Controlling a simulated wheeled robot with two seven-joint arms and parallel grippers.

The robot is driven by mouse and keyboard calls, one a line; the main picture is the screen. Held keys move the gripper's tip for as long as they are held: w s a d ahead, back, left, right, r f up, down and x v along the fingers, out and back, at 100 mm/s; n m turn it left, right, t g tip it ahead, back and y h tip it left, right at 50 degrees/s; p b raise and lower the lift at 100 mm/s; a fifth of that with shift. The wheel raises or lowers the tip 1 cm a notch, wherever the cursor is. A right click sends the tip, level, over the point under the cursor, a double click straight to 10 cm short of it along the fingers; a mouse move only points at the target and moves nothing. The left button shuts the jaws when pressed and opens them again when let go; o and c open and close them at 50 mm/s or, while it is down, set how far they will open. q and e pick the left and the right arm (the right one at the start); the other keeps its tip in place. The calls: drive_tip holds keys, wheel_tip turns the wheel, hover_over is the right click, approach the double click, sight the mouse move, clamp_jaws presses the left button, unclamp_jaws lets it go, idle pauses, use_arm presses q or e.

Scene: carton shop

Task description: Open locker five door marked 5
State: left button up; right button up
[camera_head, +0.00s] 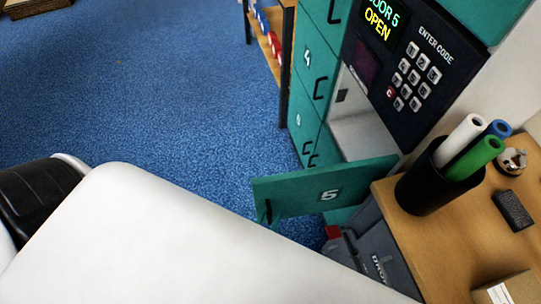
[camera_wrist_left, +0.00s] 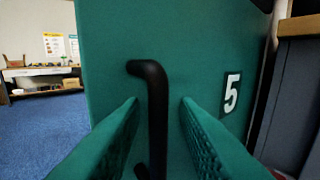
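The teal locker door marked 5 (camera_head: 300,192) stands swung out from the locker bank in the head view, with the pale inside of its compartment (camera_head: 362,132) showing behind it. Its black handle (camera_head: 268,212) is near the door's free edge. In the left wrist view the door (camera_wrist_left: 205,50) fills the middle, with the 5 label right of the handle (camera_wrist_left: 153,85). My left gripper (camera_wrist_left: 160,104) is open, its two green-looking fingers on either side of the handle, with gaps visible. In the head view its fingers are hidden. My right gripper is not in view.
The keypad panel (camera_head: 440,60) reads "DOOR 5 OPEN". A wooden counter (camera_head: 460,235) at right holds a black cup (camera_head: 420,188) of rolled tubes. A grey bin (camera_head: 375,240) stands below the door. Blue carpet (camera_head: 160,100) left of the lockers is clear.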

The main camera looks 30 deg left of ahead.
use_arm(q)
drive_tip(key=s+d+b, duration=0.1)
drive_tip(key=s+b, duration=0.1)
drive_tip(key=s, duration=0.9)
drive_tip(key=shift+s, duration=0.25)
wheel_tip(320, 180, down, 24)
drive_tip(key=s+m+g+h, duration=0.2)
drive_tip(key=m+g+h, duration=0.15)
drive_tip(key=g, duration=0.55)
drive_tip(key=s+a+f+g+y, duration=0.2)
drive_tip(key=s+a+f+g, duration=0.5)
drive_tip(key=a+f, duration=0.3)
drive_tip(key=shift+s+a+f+g, duration=0.25)
drive_tip(key=shift+a+g, duration=0.25)
drive_tip(key=shift+a, duration=0.25)
